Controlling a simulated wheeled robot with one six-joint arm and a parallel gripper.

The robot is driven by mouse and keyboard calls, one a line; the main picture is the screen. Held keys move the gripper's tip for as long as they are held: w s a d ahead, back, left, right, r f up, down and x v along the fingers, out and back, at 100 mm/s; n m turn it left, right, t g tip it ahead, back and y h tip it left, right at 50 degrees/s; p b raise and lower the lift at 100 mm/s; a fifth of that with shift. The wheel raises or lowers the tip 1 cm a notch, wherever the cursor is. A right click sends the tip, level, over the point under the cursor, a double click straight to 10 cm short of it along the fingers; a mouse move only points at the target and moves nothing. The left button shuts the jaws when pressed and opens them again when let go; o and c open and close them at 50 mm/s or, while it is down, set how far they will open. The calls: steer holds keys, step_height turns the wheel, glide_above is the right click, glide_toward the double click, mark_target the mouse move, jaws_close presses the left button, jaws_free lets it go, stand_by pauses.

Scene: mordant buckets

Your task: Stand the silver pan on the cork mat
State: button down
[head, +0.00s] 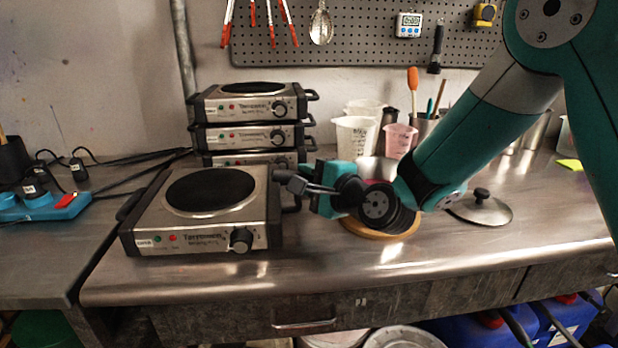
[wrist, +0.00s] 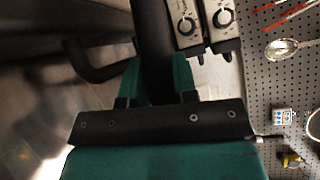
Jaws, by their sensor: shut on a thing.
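My gripper (head: 308,187) points left, beside the front hot plate. It is shut on a dark handle that seems to be the pan's. In the wrist view, a dark bar (wrist: 153,40) runs up from between the teal fingers (wrist: 155,85).
A hot plate (head: 205,210) stands left, with several more stacked (head: 253,125) behind. A silver lid (head: 481,208) lies to the right. Beakers (head: 355,135) and a tool pot stand behind. The bench front right is clear.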

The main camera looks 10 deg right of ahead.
steer(key=c, duration=1)
jaws_free()
steer(key=shift+r, duration=0.15)
steer(key=shift+o, duration=0.9)
steer(key=shift+f, duration=0.2)
steer(key=b+v, duration=1.3)
steer(key=v, duration=0.4)
steer(key=shift+s, duration=0.15)
steer(key=shift+r, duration=0.1)
